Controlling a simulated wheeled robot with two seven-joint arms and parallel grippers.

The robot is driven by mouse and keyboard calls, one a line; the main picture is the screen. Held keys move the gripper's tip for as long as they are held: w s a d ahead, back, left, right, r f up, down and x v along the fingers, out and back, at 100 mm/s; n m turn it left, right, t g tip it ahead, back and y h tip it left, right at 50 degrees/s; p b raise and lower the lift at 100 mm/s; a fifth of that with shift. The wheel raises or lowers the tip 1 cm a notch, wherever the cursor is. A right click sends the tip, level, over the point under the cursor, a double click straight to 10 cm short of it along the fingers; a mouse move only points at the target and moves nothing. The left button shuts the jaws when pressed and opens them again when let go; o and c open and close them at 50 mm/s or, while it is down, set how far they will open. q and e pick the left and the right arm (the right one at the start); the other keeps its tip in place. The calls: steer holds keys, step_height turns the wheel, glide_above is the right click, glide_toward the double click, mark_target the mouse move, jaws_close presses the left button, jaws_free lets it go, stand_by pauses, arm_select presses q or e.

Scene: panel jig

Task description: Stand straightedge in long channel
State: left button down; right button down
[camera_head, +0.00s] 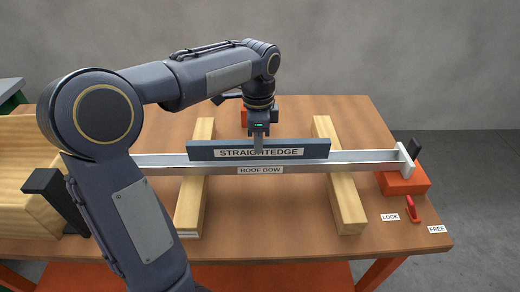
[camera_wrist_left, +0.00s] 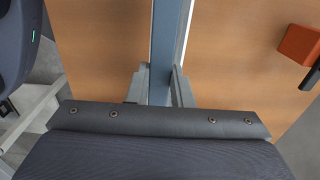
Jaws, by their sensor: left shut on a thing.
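The straightedge (camera_head: 205,151) is a long blue-grey bar with a white name label, held level and on edge in the head view. My left gripper (camera_head: 259,143) is shut on its top edge near the middle. The long silver rail labelled roof bow (camera_head: 345,162) runs below and along it. The straightedge's lower edge lines up with the rail's top; I cannot tell whether it is seated, resting or just above or behind. In the left wrist view the straightedge (camera_wrist_left: 164,40) passes between the fingers, with a bright silver strip (camera_wrist_left: 184,30) alongside. My right gripper is not in view.
Two wooden blocks (camera_head: 192,215) (camera_head: 347,205) lie under the rail on the brown table (camera_head: 270,225). An orange clamp block (camera_head: 405,182) is at the rail's right end, near a red lever (camera_head: 412,210) with lock and free labels. Pale wood (camera_head: 30,140) stands at left.

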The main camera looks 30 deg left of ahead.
arm_select(q)
steer(key=shift+w+f, duration=0.3)
steer(key=shift+w+f+b, duration=0.15)
steer(key=shift+f+b, duration=0.05)
steer(key=shift+f, duration=0.7)
steer(key=shift+w+f+b, duration=0.1)
steer(key=shift+f+b, duration=0.05)
steer(key=shift+f, duration=0.75)
steer(key=shift+f, duration=0.2)
steer(key=c, duration=1.3)
jaws_free()
steer(key=shift+r, duration=0.1)
